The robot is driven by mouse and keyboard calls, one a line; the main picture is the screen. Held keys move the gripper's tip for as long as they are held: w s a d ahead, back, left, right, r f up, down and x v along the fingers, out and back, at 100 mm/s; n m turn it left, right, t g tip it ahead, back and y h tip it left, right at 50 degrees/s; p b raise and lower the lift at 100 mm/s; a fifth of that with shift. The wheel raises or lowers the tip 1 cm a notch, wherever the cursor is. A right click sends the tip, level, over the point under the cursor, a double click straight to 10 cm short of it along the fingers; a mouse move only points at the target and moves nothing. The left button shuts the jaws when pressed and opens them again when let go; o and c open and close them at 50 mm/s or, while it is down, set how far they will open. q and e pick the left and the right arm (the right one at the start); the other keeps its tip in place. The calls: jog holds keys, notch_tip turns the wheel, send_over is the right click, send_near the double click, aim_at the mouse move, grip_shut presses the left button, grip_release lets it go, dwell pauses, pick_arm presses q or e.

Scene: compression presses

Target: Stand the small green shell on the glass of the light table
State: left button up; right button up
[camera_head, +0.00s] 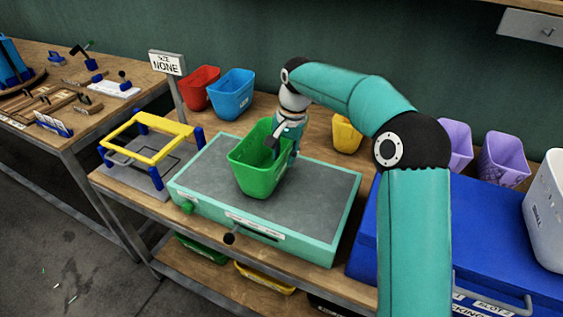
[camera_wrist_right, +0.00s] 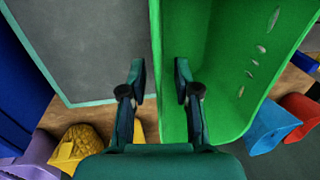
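The small green shell (camera_head: 262,172), an open-topped tub, stands upright on the grey glass (camera_head: 318,195) of the teal-framed light table (camera_head: 300,249), near its middle. My right gripper (camera_head: 281,143) is at the shell's right wall, with one finger inside the rim and one outside. In the right wrist view, the two fingers (camera_wrist_right: 160,80) are apart on either side of the green wall (camera_wrist_right: 225,60), with gaps showing. The shell's base contact is partly hidden by its walls. My left gripper is not in view.
A red tub (camera_head: 200,87), a blue tub (camera_head: 232,94) and a yellow tub (camera_head: 346,134) stand behind the light table. A yellow-and-blue frame (camera_head: 150,141) is at left. A blue case (camera_head: 468,240) and purple tubs (camera_head: 502,160) are at right. Glass right of the shell is clear.

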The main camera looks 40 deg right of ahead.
notch_tip(320, 180, up, 9)
jog(key=s, duration=0.1)
jog(key=shift+d+p, duration=0.35)
jog(key=shift+p, duration=0.1)
